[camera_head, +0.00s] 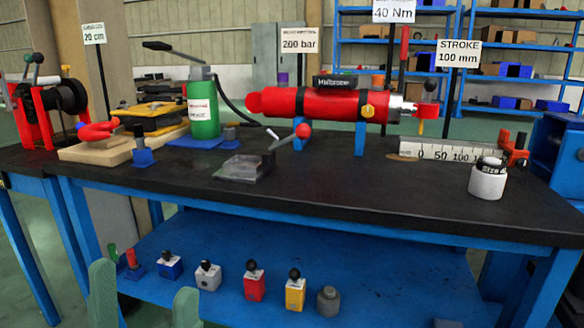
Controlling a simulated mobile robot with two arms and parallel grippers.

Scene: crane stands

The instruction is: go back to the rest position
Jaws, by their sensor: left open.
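My left gripper (145,278) shows at the bottom left of the head view. Its two grey-green fingers stand upright and well apart, with nothing between them. The fingers appear in front of the left end of the blue lower shelf (400,285), below the black table top (330,200). The rest of the left arm is out of the picture. My right gripper does not show.
On the table stand a red cylinder (320,103) on blue supports, a green pump (203,115), a scale bar (450,152) and a white weight (488,180). Several knobbed blocks, including a red one (254,286), sit on the lower shelf. The table's front middle is clear.

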